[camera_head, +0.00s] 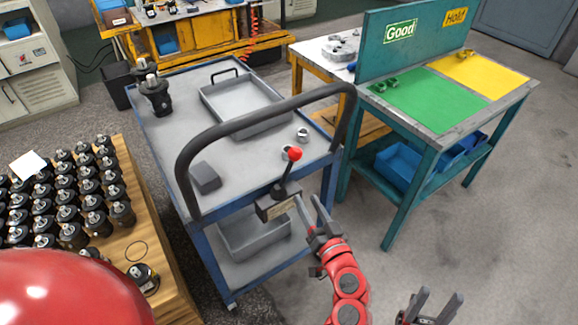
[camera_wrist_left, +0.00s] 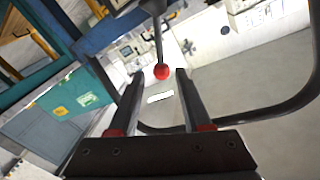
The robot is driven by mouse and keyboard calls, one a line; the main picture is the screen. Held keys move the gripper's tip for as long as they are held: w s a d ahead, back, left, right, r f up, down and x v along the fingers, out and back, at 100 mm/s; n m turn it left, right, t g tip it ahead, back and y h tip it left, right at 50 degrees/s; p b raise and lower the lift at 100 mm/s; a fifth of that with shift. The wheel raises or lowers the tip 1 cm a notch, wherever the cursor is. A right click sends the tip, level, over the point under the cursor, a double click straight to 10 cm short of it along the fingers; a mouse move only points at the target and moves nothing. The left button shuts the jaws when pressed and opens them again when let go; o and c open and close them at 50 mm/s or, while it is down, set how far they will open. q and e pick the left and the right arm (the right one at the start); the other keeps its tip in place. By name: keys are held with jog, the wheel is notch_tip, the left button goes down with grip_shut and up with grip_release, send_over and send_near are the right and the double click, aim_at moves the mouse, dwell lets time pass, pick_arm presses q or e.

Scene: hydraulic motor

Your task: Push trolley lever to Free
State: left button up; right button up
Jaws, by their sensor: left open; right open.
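The trolley (camera_head: 170,165) is a blue-framed cart with a grey top. Its lever (camera_head: 284,175) is a black rod with a red ball (camera_head: 294,153), rising from a dark box (camera_head: 270,208) at the near edge. The rod leans slightly right. I cannot read a Free marking. My left gripper (camera_head: 309,203) is open and empty, just right of the lever box and below the ball. In the left wrist view, the red ball (camera_wrist_left: 162,72) appears between the fingertips, seemingly beyond them. My right gripper (camera_head: 442,295) is open and empty at the bottom right, away from the trolley.
A black curved handle (camera_head: 255,122) arches over the trolley's near end. The top holds a grey tray (camera_head: 205,90), a dark block (camera_head: 205,177) and motor parts. A wooden table (camera_head: 150,245) with many motors stands left; a green-yellow bench (camera_head: 440,100) stands right. Floor at right is clear.

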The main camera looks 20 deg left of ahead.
aim_at(289, 172)
pick_arm(q)
jog(key=p+x, duration=0.2)
jog(key=x, duration=1.1)
jog(key=shift+w+a, duration=0.1)
jog(key=shift+w, duration=0.05)
grip_shut()
dwell(0.8)
